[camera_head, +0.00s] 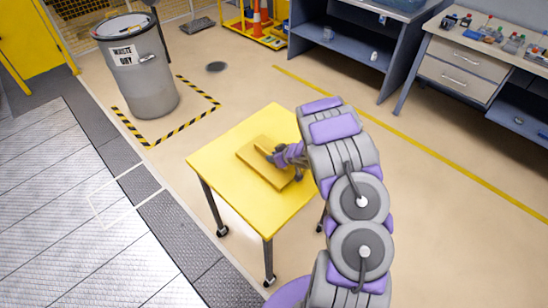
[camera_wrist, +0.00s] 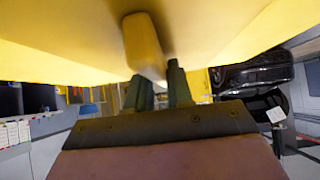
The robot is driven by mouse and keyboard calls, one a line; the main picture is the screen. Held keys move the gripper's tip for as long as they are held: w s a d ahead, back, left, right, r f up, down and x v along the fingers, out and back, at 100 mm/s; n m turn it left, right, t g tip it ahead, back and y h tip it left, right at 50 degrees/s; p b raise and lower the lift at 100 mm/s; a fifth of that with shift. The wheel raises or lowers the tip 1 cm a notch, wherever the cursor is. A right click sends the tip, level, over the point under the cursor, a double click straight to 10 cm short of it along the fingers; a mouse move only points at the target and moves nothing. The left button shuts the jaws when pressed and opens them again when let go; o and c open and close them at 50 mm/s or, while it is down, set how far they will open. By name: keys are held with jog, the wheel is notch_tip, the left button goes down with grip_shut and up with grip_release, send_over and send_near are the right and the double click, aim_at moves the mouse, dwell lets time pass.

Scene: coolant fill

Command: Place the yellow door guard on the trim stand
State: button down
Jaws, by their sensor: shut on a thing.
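The yellow door guard (camera_head: 261,171) is a flat, darker yellow panel over the middle of a bright yellow wheeled table (camera_head: 217,161), which looks like the trim stand. My gripper (camera_head: 271,156) is at the panel, coming in from the right. In the wrist view, my gripper (camera_wrist: 158,80) is shut on the guard's raised yellow handle (camera_wrist: 145,45), which lies at the fingertips. A broad yellow surface fills the top of that view. I cannot tell whether the panel rests on the table or hangs just above it.
A grey waste drum (camera_head: 150,85) stands at the back left by striped floor tape. A workbench with drawers (camera_head: 457,68) stands at the right. An orange cone (camera_head: 257,22) is on a yellow cart behind. Floor left of the table is clear.

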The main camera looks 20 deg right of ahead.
jog(key=c, duration=1)
grip_release()
jog(key=s+d+r+m+g+h+p, duration=0.1)
jog(key=s+d+r+h+p, duration=0.25)
jog(key=r, duration=0.65)
jog(key=s+d+r+m+h, duration=0.1)
jog(key=s+d+r+h, duration=0.2)
jog(key=s+d+r, duration=0.45)
jog(key=s+a+r+m+g+h, duration=0.2)
jog(key=s+a+r, duration=0.25)
jog(key=r, duration=0.45)
jog(key=s+a+r+g+y, duration=0.1)
jog(key=s+a+r+g, duration=0.1)
jog(key=s+a, duration=0.6)
jog(key=s+a+r+g+y, duration=0.2)
jog(key=s+a, duration=0.6)
jog(key=s, duration=0.4)
jog(key=s+a+r+g+y, duration=0.2)
jog(key=s+a+g, duration=0.1)
jog(key=s+a, duration=0.5)
jog(key=shift+s+a+r+g, duration=0.1)
jog(key=shift+s+r+g, duration=0.1)
jog(key=shift+s, duration=0.6)
jog(key=shift+s+r+g, duration=0.2)
jog(key=shift+s, duration=0.55)
